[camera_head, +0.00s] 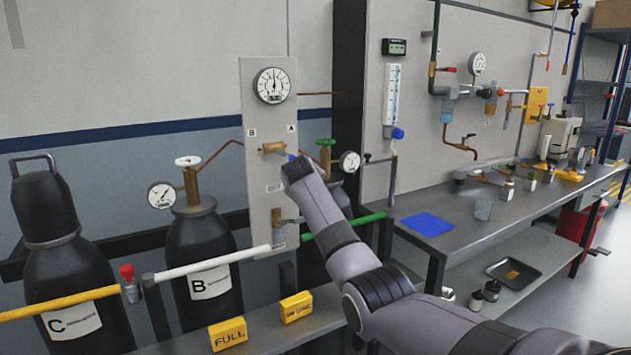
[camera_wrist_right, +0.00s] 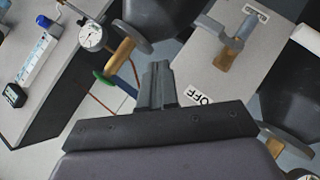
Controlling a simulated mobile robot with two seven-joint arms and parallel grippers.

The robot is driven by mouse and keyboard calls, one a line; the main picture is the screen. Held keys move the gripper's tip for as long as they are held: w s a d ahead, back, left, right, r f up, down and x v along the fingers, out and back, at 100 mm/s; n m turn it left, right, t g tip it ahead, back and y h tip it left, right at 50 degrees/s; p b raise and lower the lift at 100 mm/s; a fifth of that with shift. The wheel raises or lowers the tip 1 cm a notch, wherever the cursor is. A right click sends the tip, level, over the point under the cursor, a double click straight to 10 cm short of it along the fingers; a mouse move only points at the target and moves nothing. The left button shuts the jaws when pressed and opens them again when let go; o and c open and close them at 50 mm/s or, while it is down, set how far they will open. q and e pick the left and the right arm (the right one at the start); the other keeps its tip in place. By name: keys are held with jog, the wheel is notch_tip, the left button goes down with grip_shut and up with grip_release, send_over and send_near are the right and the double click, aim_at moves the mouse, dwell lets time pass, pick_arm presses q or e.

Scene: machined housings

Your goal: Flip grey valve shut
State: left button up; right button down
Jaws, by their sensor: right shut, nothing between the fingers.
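The grey valve (camera_head: 278,232) sits low on the pale panel (camera_head: 258,120), with a brass pipe above it and a grey lever on it. The right wrist view looks at it upside down; the grey lever (camera_wrist_right: 214,28) and brass pipe (camera_wrist_right: 225,58) show at upper right there. An OFF label (camera_wrist_right: 200,98) lies by the brass pipe. My right gripper (camera_wrist_right: 158,72) is shut and empty, apart from the lever. In the head view my right wrist hides its fingertips, in front of the panel above the grey valve. My left gripper is out of view.
A brass valve (camera_head: 272,148) and a gauge (camera_head: 273,86) are higher on the panel. Black cylinders (camera_head: 200,255) stand left and behind. A white pipe (camera_head: 210,264) and a green one (camera_head: 345,227) flank the panel. A workbench (camera_head: 470,215) is at right.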

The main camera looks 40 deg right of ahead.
jog(key=shift+s+a+r+b, duration=0.15)
jog(key=shift+s+a+r, duration=0.05)
jog(key=shift+s+r, duration=0.7)
jog(key=shift+s+a+r+b, duration=0.15)
jog(key=shift+s+a+r, duration=0.05)
jog(key=shift+s+r, duration=0.7)
